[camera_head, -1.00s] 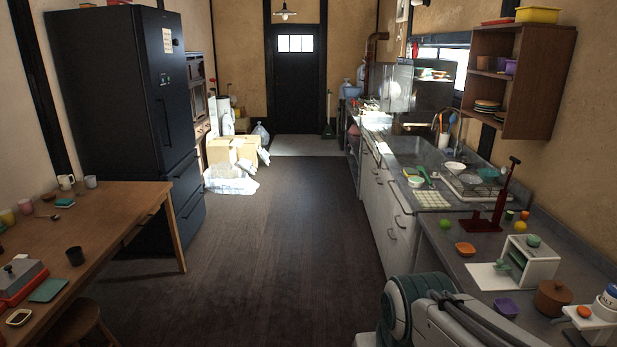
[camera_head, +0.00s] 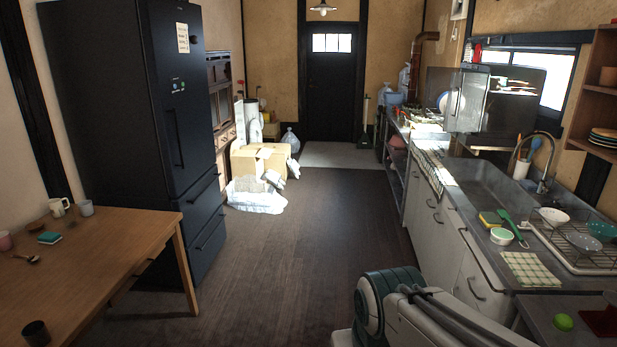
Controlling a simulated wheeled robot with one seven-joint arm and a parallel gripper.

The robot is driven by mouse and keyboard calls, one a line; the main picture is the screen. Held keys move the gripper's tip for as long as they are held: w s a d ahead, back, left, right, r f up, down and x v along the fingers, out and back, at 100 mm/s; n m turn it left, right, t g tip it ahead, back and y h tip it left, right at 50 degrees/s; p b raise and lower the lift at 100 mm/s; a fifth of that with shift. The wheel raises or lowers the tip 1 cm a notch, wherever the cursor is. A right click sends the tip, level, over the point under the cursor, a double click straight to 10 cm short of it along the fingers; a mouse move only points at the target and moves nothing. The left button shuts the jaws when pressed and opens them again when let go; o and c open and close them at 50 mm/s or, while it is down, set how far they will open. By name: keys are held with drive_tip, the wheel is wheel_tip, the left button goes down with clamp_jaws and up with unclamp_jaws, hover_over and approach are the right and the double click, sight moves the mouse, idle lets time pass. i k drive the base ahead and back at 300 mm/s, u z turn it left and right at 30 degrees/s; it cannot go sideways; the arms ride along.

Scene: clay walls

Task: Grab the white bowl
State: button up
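A white bowl (camera_head: 553,215) sits tilted at the left end of the wire dish rack (camera_head: 612,262), beside the sink on the right-hand counter. A lidded white tub or small bowl with a green inside (camera_head: 501,236) stands on the counter left of the rack. My arm shows at the bottom right of the picture, in front of the cabinets. My gripper is out of the frame.
The dark floor (camera_head: 310,250) is clear between the counter and the wooden table (camera_head: 110,265).

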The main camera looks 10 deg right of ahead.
sight(557, 218)
drive_tip(key=z, duration=0.05)
drive_tip(key=i, duration=1.65)
drive_tip(key=z, duration=0.85)
drive_tip(key=i, duration=1.1)
drive_tip(key=z, duration=1.75)
drive_tip(key=i, duration=0.8)
drive_tip(key=z, duration=0.55)
